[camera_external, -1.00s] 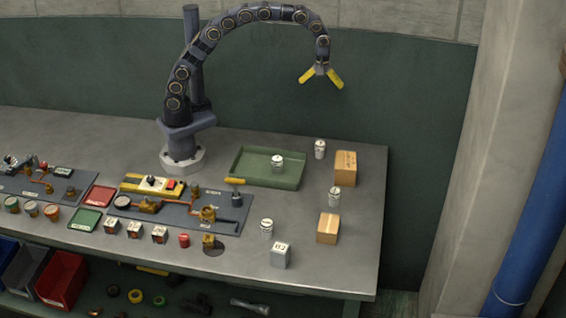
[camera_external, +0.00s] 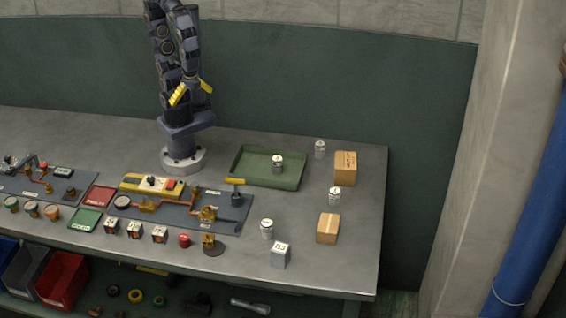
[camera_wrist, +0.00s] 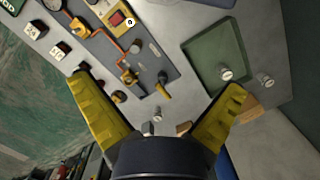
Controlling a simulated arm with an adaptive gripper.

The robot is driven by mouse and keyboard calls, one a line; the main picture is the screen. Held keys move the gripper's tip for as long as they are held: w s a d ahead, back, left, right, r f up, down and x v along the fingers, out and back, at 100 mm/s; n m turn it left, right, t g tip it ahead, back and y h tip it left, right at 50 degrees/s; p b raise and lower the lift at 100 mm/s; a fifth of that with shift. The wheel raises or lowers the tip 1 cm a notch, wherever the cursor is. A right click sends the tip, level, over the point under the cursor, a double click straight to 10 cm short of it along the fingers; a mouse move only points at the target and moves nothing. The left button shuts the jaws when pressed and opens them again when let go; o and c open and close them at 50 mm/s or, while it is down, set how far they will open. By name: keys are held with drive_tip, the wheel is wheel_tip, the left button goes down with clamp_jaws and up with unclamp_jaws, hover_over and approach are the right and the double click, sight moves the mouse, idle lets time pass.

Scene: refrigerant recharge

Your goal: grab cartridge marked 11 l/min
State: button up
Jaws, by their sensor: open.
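Several small white cartridges stand upright on the bench. One cartridge (camera_external: 277,163) is in the green tray (camera_external: 240,178); another (camera_external: 320,149) is behind the tray's right side. A third (camera_external: 334,196) stands between two wooden blocks, and another (camera_external: 267,228) stands near the front. The wrist view also shows the tray cartridge (camera_wrist: 226,73) and one beside the tray (camera_wrist: 266,80). Their markings are too small to read, so I cannot tell which says 11 l/min. My gripper (camera_external: 192,92), with yellow fingers, is open and empty, high above my base, away from every cartridge.
Wooden blocks (camera_external: 345,168) (camera_external: 328,228) stand on the right. A grey labelled block (camera_external: 281,255) is near the front edge. A dark panel with copper pipes and valves (camera_external: 225,208) lies left of the front cartridge.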

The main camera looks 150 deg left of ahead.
drive_tip(key=shift+s+d+f+m, duration=0.15)
drive_tip(key=shift+s+m, duration=0.15)
drive_tip(key=shift+s, duration=0.2)
drive_tip(key=c, duration=0.5)
drive_tip(key=shift+o, duration=0.2)
drive_tip(key=shift+w, duration=0.1)
